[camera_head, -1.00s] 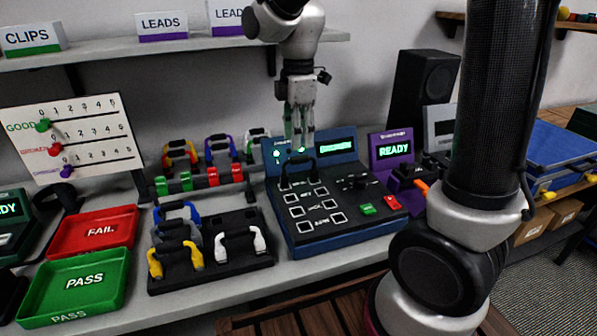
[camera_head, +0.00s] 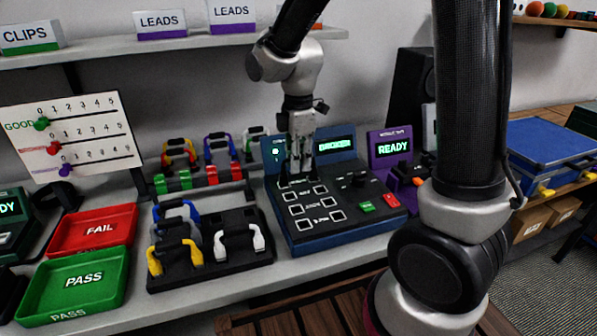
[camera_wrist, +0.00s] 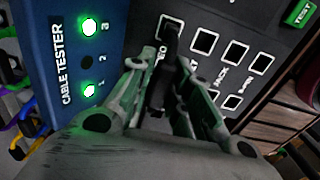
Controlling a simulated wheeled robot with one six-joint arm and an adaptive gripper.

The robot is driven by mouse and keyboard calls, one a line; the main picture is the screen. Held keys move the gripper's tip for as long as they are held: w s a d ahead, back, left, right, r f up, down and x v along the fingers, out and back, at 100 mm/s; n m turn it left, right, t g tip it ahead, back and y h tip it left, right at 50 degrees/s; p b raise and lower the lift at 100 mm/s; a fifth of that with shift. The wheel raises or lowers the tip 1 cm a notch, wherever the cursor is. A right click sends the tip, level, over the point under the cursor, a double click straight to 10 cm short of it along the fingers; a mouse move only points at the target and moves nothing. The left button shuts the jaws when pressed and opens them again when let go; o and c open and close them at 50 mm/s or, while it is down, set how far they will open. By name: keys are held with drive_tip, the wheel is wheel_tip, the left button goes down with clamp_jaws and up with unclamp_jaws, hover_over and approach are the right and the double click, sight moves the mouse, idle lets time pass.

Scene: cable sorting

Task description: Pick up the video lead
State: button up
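A black lead (camera_wrist: 171,42) sits in the cable tester's (camera_head: 292,235) top-left port, whose label is partly hidden and ends in "EO" in the wrist view. My gripper (camera_head: 297,178) is down at the tester's upper-left ports. In the wrist view its two green-grey fingers (camera_wrist: 165,82) stand on either side of the black lead, with a gap between them. They look open around it. In the head view the fingers hide most of the lead.
A black rack (camera_head: 205,270) with blue, grey, yellow and white leads stands left of the tester. Red FAIL (camera_head: 125,222) and green PASS (camera_head: 118,287) trays lie further left. A purple READY device (camera_head: 372,160) stands right, and a shelf (camera_head: 190,46) runs above.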

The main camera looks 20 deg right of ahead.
clamp_jaws()
wheel_tip(320, 180, up, 13)
idle(0.6)
